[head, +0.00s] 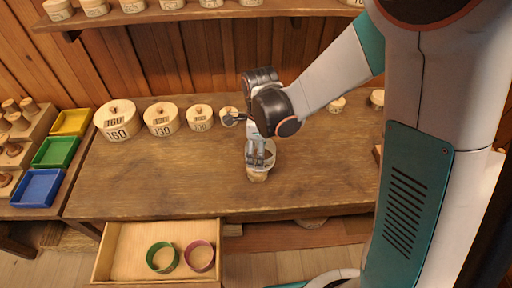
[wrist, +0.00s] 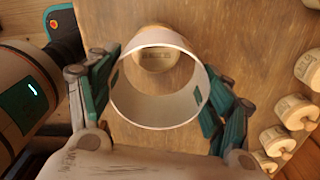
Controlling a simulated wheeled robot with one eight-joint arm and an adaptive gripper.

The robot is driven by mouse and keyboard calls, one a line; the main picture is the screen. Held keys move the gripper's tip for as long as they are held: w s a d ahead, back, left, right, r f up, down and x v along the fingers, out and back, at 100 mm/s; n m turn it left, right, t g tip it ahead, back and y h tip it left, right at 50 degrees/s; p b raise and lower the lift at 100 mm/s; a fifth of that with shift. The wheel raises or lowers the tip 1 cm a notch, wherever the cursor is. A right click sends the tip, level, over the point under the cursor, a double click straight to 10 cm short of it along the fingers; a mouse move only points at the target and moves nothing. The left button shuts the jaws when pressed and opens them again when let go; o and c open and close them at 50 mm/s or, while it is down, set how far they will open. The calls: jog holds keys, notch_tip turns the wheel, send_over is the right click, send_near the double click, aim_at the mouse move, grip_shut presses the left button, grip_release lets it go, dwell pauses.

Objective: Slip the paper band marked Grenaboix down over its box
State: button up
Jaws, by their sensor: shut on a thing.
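My gripper (head: 261,155) is shut on a white paper band (wrist: 150,112), with a finger on each side of it in the wrist view. The band is an open ring, and no name on it can be read. A small round wooden box (head: 257,175) stands on the table right below the gripper. In the wrist view the box (wrist: 155,61) shows through the band's opening, toward its far edge, with dark marks too small to read. The band seems to be above the box; the head view does not show clearly whether they touch.
Lidded round boxes marked 160 (head: 118,121), 130 (head: 161,119) and 100 (head: 199,119) stand at the back left of the table (head: 180,180). An open drawer (head: 124,243) holds a green band (head: 161,257) and a purple band (head: 199,256). Coloured trays (head: 38,188) are at left.

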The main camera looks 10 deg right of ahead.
jog(key=shift+s+a+r+m, duration=0.1)
jog(key=shift+s+a+m, duration=0.1)
jog(key=shift+a+m, duration=0.45)
jog(key=shift+d+f+b, duration=0.2)
jog(key=shift+f+b, duration=0.8)
jog(key=shift+f, duration=0.45)
jog(key=shift+f+b, duration=1.35)
jog(key=shift+b, duration=0.2)
dwell(0.7)
jog(key=o, duration=0.8)
jog(key=shift+o, duration=0.6)
jog(key=shift+r+p, duration=0.55)
jog(key=shift+r, duration=0.3)
notch_tip(320, 180, up, 7)
jog(key=p, duration=0.4)
dwell(0.9)
